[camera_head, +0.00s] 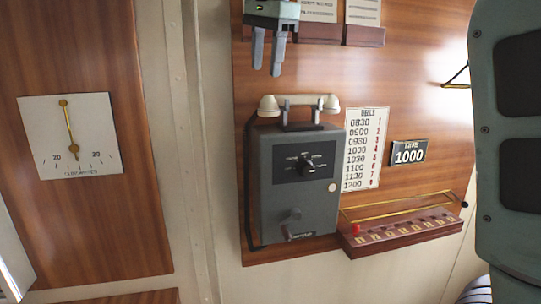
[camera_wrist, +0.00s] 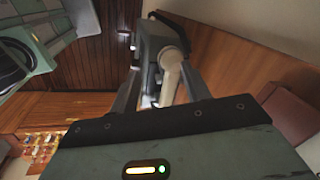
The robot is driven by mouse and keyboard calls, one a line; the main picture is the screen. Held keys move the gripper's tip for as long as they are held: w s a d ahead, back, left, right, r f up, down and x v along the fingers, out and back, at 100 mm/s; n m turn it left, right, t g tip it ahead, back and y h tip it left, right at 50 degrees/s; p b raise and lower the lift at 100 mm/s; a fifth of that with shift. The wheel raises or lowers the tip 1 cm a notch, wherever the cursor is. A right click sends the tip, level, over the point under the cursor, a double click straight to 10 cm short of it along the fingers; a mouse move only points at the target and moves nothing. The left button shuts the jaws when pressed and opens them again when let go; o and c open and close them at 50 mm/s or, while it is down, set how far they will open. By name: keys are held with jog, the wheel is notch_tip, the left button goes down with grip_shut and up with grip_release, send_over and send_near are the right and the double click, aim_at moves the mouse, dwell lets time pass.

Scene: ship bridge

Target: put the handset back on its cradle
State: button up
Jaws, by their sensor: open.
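The cream handset (camera_head: 300,99) lies level across the top of the grey telephone box (camera_head: 288,215). It appears to rest on the dark cradle (camera_head: 301,126), with one end cap out to each side. My gripper (camera_head: 267,71) is open and empty, fingers pointing down, above the handset's left end and apart from it in the head view. In the wrist view, the handset (camera_wrist: 171,72) shows end-on beyond and between the fingers of my gripper (camera_wrist: 160,72), with the grey box (camera_wrist: 155,38) behind it. The exact depth gap is hard to tell.
A bell-time card (camera_head: 364,140) and a time plate (camera_head: 409,152) are on the wooden panel at right. A ledge with a red peg (camera_head: 356,229) projects below them. A dark cord (camera_head: 248,180) runs down the box's left side. A clinometer (camera_head: 70,137) hangs at left.

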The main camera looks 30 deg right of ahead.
jog(key=s+a+f+n+g+y, duration=0.1)
jog(key=s+a+f+n, duration=0.4)
jog(key=a+f+n, duration=0.3)
jog(key=s+a+f+n, duration=0.5)
jog(key=a+f, duration=0.2)
jog(key=f, duration=0.4)
jog(key=s+f+n+g, duration=0.1)
jog(key=s+f+n, duration=1)
jog(key=s+f, duration=0.4)
jog(key=s+a, duration=0.1)
jog(key=s, duration=0.2)
jog(key=shift+s+f+g, duration=0.15)
jog(key=shift+s+g, duration=0.05)
jog(key=shift+g, duration=0.1)
